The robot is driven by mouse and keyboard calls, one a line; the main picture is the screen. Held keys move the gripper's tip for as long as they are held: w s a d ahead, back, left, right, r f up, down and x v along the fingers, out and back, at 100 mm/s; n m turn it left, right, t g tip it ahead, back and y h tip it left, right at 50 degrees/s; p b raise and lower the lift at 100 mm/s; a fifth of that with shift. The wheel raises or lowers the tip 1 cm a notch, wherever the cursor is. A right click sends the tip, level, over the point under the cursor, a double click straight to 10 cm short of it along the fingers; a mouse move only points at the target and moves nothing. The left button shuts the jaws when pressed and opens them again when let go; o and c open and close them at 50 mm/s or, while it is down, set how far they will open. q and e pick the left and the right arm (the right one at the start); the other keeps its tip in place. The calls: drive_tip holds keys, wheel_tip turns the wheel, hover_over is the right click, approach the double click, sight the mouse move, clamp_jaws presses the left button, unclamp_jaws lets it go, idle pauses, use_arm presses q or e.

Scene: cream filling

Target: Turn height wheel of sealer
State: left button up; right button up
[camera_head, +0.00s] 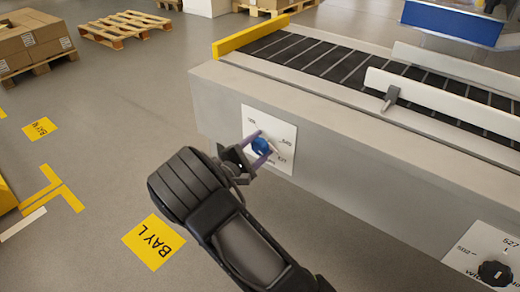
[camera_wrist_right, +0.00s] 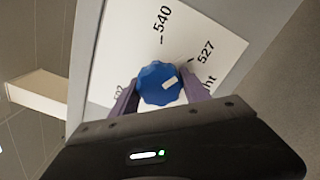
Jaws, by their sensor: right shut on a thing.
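The blue height wheel (camera_head: 261,146) sits on a white dial plate (camera_head: 283,160) on the grey side of the sealer (camera_head: 350,140). In the right wrist view the wheel (camera_wrist_right: 159,84) is a ridged blue knob with a white pointer mark. The mark points right, just below the 527 tick; 540 stands above. My right gripper (camera_head: 259,150) is shut on the wheel, one purple finger on each side, as the right wrist view also shows (camera_wrist_right: 160,90). The gripper hides the lower part of the plate. My left gripper is not in view.
A second plate (camera_head: 484,250) with a black knob (camera_head: 495,273) is at the lower right of the sealer. A roller conveyor (camera_head: 330,60) with white guide rails runs along the top. Pallets (camera_head: 125,28) and boxes (camera_head: 30,40) stand far left. Open floor lies left of the sealer.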

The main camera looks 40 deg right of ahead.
drive_tip(key=shift+m+b, duration=0.35)
drive_tip(key=shift+m, duration=0.65)
drive_tip(key=o, duration=1.4)
drive_tip(key=shift+a, duration=0.15)
drive_tip(key=p+v, duration=0.1)
drive_tip(key=v, duration=0.6)
drive_tip(key=shift+a, duration=0.25)
drive_tip(key=shift+s, duration=0.1)
